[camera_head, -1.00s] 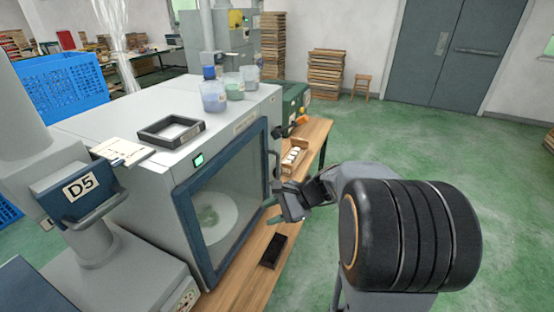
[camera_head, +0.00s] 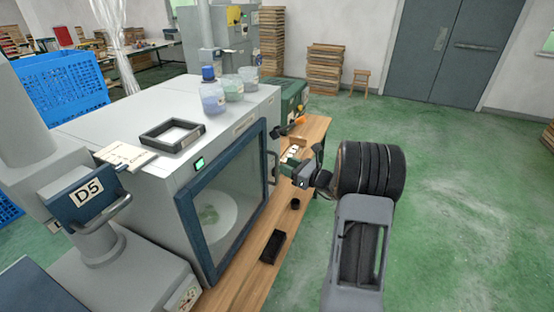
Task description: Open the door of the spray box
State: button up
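The spray box (camera_head: 170,190) is a grey cabinet on a wooden bench. Its door (camera_head: 184,214) has a blue frame and a clear pane, and it looks closed. A pale round disc (camera_head: 214,226) shows through the pane. The door handle (camera_head: 273,168) is a dark upright bar at the door's right edge. My gripper (camera_head: 288,172) is just right of the handle, pointing left at it. Its fingertips are small and partly hidden by my wrist. I cannot tell whether they touch the handle or whether they are open.
Jars (camera_head: 233,90) and a black square frame (camera_head: 172,134) stand on the box top. A black block (camera_head: 273,247) and a small dark cup (camera_head: 295,204) are on the bench (camera_head: 249,272). The green floor (camera_head: 460,210) at right is clear.

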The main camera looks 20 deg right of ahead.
jog(key=shift+p+x, duration=0.45)
jog(key=shift+x, duration=2.15)
jog(key=shift+c, duration=0.4)
grip_shut()
